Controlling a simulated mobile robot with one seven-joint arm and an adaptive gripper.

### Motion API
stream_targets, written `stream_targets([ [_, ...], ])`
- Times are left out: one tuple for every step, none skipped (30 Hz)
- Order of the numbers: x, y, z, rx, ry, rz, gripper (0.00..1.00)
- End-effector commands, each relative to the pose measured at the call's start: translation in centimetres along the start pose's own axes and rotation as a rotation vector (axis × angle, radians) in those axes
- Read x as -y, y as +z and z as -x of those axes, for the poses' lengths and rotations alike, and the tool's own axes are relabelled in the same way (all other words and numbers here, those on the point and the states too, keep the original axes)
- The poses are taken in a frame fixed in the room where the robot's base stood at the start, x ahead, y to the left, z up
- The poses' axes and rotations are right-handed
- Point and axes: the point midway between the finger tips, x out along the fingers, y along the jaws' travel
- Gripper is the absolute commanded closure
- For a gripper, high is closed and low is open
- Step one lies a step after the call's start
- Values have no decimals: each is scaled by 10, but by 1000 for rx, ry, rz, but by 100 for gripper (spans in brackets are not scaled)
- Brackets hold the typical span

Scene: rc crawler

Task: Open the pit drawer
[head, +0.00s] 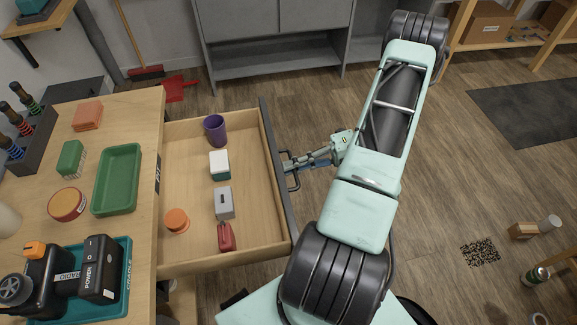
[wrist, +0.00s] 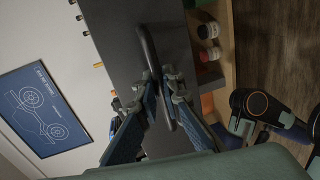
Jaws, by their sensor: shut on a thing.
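The pit drawer (head: 250,255) stands well out from the wooden workbench (head: 150,110), with its inside in full view in the head view. Its dark front panel carries a black bar handle (head: 293,182), which also shows in the wrist view (wrist: 148,48). My gripper (head: 290,166) is at the outer side of the drawer front, shut on the handle. In the wrist view my gripper (wrist: 163,90) has its two fingers on either side of the bar.
A green tray (head: 117,180) is on the bench.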

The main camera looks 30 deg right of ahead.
Motion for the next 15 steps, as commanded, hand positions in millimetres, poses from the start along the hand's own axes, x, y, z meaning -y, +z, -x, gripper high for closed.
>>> stream_targets([
  [0,1,1,3,0,1,100],
  [0,1,1,3,0,1,100],
  [0,1,1,3,0,1,100],
  [0,1,1,3,0,2,100],
  [0,1,1,3,0,2,100],
  [0,1,0,3,0,2,100],
  [0,1,0,3,0,2,100],
  [0,1,0,3,0,2,100],
  [0,2,0,3,0,2,92],
  [0,2,0,3,0,2,88],
  [0,2,0,3,0,2,85],
  [0,1,0,3,0,2,85],
  [0,1,0,2,0,2,85],
  [0,1,0,2,0,2,85],
  [0,1,0,2,0,2,85],
])
